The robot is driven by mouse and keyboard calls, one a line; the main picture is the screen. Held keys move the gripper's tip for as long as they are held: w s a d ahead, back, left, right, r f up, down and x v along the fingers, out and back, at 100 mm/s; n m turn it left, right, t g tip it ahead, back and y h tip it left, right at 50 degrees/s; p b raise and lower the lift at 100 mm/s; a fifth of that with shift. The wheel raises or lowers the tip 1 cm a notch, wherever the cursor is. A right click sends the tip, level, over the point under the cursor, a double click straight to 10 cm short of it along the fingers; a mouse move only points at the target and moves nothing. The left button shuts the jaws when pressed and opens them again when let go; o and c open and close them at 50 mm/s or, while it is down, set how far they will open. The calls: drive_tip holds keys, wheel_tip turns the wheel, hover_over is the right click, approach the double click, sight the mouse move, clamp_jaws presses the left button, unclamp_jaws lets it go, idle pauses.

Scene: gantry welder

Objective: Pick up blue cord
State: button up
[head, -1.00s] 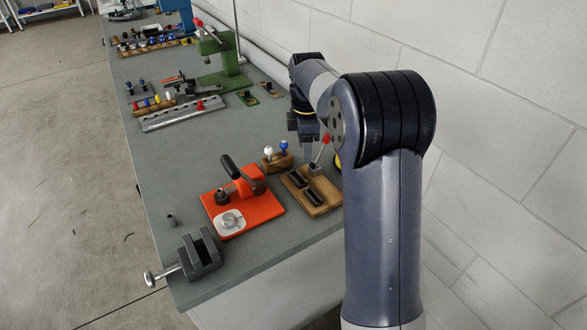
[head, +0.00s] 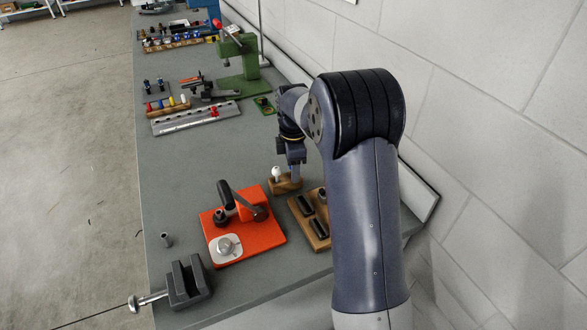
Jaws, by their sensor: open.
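My gripper (head: 294,172) points down at the small wooden block (head: 284,187) behind the orange fixture. It is open, with its fingers at the block's right part. A white-topped piece (head: 276,172) stands upright in the block, just left of the fingers. The blue-topped piece, the only blue thing seen in that block earlier, is hidden now behind my gripper. I cannot tell whether the fingers touch it. No blue thing that plainly looks like a cord shows.
The orange fixture with a black lever (head: 260,236) stands in front. A wooden board with black slots (head: 317,232) is at its right. A dark vise (head: 188,284) sits at the front edge. A green press (head: 240,70) stands farther back. The bench's middle left is clear.

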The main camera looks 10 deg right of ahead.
drive_tip(key=c, duration=1)
drive_tip(key=shift+r, duration=0.15)
